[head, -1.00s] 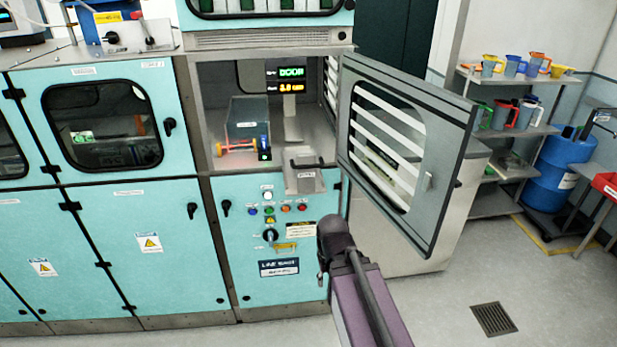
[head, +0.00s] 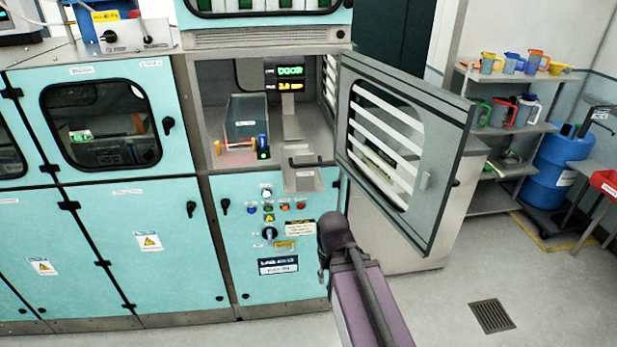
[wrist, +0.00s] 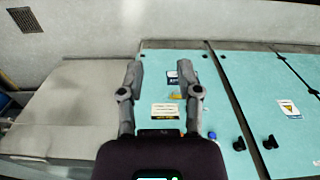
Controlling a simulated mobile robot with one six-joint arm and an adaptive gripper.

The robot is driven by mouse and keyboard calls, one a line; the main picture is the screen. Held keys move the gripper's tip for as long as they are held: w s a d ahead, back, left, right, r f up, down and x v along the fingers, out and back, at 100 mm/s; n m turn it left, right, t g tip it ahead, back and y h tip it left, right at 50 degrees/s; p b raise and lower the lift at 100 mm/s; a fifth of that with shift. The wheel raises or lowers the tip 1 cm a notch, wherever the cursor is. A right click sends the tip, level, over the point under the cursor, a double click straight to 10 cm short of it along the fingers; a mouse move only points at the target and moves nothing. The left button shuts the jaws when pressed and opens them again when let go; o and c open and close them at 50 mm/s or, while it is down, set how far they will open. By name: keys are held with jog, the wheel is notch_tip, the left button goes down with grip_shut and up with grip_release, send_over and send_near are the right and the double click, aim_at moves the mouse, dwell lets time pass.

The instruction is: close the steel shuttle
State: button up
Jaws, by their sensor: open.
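The steel shuttle (head: 304,180) appears to be the grey metal slide with a raised handle and a small label at the front of the open bay. It juts out over the control panel at the bay's right side. My gripper is hidden behind my own arm in the head view, where my wrist is below and right of the shuttle. In the wrist view my gripper (wrist: 161,72) is open, with two spread grey fingers and nothing between them. It faces the teal panel with its labels and knobs. The shuttle cannot be made out in the wrist view.
A windowed door (head: 392,160) hangs open to the right of the bay. Inside the bay are a clear box (head: 245,117) and a lit display (head: 285,77). Knobs and buttons cover the panel (head: 228,258) below.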

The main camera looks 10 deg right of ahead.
jog(key=shift+r, duration=0.1)
jog(key=c, duration=0.3)
jog(key=shift+w+r, duration=0.1)
jog(key=shift+w, duration=0.15)
grip_shut()
jog(key=w+r+n+t+y+p, duration=0.4)
jog(key=w+r+n+t+p, duration=0.2)
jog(key=w+r+n+p, duration=0.5)
jog(key=shift+w+d+r+n+p, duration=0.25)
jog(key=shift+w+r+n, duration=2.05)
jog(key=shift+w, duration=1.2)
jog(key=shift+f+n, duration=0.3)
